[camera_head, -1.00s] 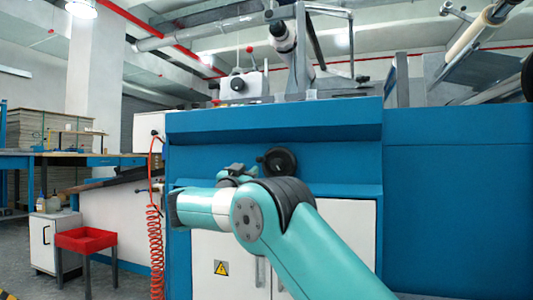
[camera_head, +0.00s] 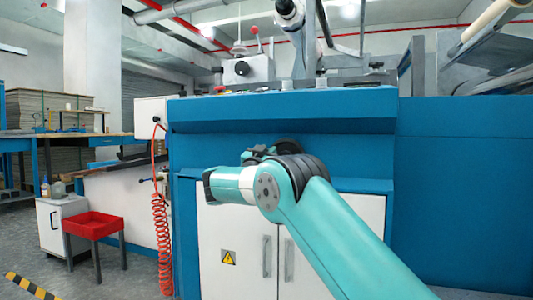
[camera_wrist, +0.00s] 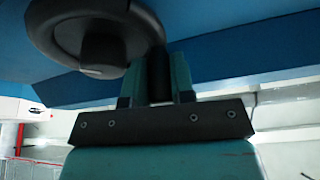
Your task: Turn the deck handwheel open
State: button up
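The black handwheel (camera_head: 290,146) is on the blue front of the machine deck, partly hidden behind my arm in the head view. In the wrist view the handwheel (camera_wrist: 75,35) fills the upper left, its round hub facing down toward the camera. My gripper (camera_wrist: 158,75) is right at the wheel's right edge, its two teal fingers apart with a dark piece between them. I cannot tell whether that piece is part of the wheel or whether the fingers press on it. In the head view my gripper (camera_head: 260,152) is small and overlaps the wheel's left side.
White cabinet doors (camera_head: 238,245) with grey handles lie below the deck. A coiled red hose (camera_head: 161,240) hangs at the machine's left corner. A red tray stand (camera_head: 94,226) and a white cabinet (camera_head: 60,222) stand farther left. Open floor lies at the lower left.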

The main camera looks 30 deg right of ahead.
jog(key=shift+f+n, duration=0.1)
jog(key=shift+n, duration=0.4)
grip_shut()
jog(key=n+t+y+p, duration=0.1)
jog(key=n, duration=0.1)
jog(key=f+n+t+y+p, duration=0.1)
jog(key=n, duration=0.2)
jog(key=shift+f+t+p, duration=0.2)
jog(key=shift+t+p, duration=0.1)
jog(key=shift+p, duration=0.1)
jog(key=s+d+f+n+g+y+p, duration=0.1)
jog(key=s+d+f+n+y+p, duration=0.1)
jog(key=n+p, duration=1.1)
jog(key=s+d+f+n+g+y+p, duration=0.1)
jog(key=s+n+y+p, duration=0.3)
jog(key=n+p, duration=0.8)
jog(key=d+f+y+p, duration=0.1)
jog(key=y+p, duration=0.1)
jog(key=p, duration=1)
jog(key=shift+d+f+n+g, duration=0.2)
jog(key=shift+d+n+g, duration=0.1)
jog(key=shift+n, duration=0.1)
jog(key=shift+f, duration=0.1)
